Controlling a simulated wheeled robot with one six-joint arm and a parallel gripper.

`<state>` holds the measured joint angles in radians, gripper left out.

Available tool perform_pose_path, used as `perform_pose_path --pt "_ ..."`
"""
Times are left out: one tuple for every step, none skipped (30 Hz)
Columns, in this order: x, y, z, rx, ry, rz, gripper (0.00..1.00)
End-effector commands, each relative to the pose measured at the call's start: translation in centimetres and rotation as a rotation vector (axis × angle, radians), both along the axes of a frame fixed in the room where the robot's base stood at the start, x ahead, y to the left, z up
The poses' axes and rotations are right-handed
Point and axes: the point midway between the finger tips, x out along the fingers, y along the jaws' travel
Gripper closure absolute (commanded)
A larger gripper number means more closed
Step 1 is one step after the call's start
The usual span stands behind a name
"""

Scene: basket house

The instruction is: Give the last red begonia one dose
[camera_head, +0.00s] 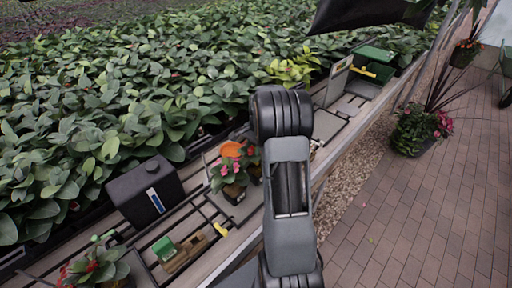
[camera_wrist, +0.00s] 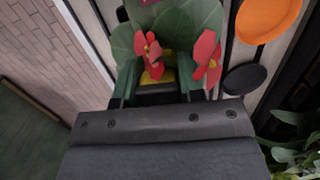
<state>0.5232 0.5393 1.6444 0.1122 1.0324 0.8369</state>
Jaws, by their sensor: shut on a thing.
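A red-flowered begonia (camera_wrist: 180,30) with broad green leaves stands right in front of my gripper (camera_wrist: 157,92) in the wrist view. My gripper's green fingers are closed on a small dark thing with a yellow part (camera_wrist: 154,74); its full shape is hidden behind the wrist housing. Red petals hang close to both fingers; I cannot tell whether they touch. In the head view my arm hides my gripper. A pink-flowered potted plant (camera_head: 226,172) stands left of my arm, and a red-flowered plant (camera_head: 92,268) is at the lower left.
An orange dish (camera_wrist: 266,14) and a dark round disc (camera_wrist: 244,79) lie right of the begonia. A black box (camera_head: 146,192) and a green-and-tan block (camera_head: 178,252) stand on the bench. Dense foliage lines the back. The brick path (camera_head: 400,215) at right is mostly clear.

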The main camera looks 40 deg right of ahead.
Motion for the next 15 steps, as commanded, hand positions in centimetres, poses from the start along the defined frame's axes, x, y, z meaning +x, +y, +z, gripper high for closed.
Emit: perform_pose_path --pt "-0.1 0.1 -0.3 0.002 0.004 0.000 0.81" --pt "-0.1 0.1 -0.3 0.002 0.004 0.000 0.81" --pt "-0.1 0.1 -0.3 0.003 0.006 0.000 0.81" --pt "-0.1 0.1 -0.3 0.003 0.006 0.000 0.81" --pt "-0.1 0.1 -0.3 0.003 0.006 0.000 0.81" --pt "-0.1 0.1 -0.3 0.003 0.006 0.000 0.81" --pt "-0.1 0.1 -0.2 0.003 0.006 0.000 0.81" --pt "-0.1 0.1 -0.1 0.003 0.006 0.000 0.81" --pt "-0.1 0.1 0.0 0.003 0.006 0.000 0.81" --pt "-0.1 0.1 0.1 0.003 0.007 0.000 0.81" --pt "-0.1 0.1 0.3 0.003 0.006 0.000 0.81" --pt "-0.1 0.1 0.6 0.003 0.006 0.000 0.81" --pt "-0.1 0.1 0.8 0.003 0.006 0.000 0.81" --pt "-0.1 0.1 1.0 0.002 0.004 -0.001 0.81" --pt "-0.1 0.0 1.4 0.002 0.004 -0.001 0.81"
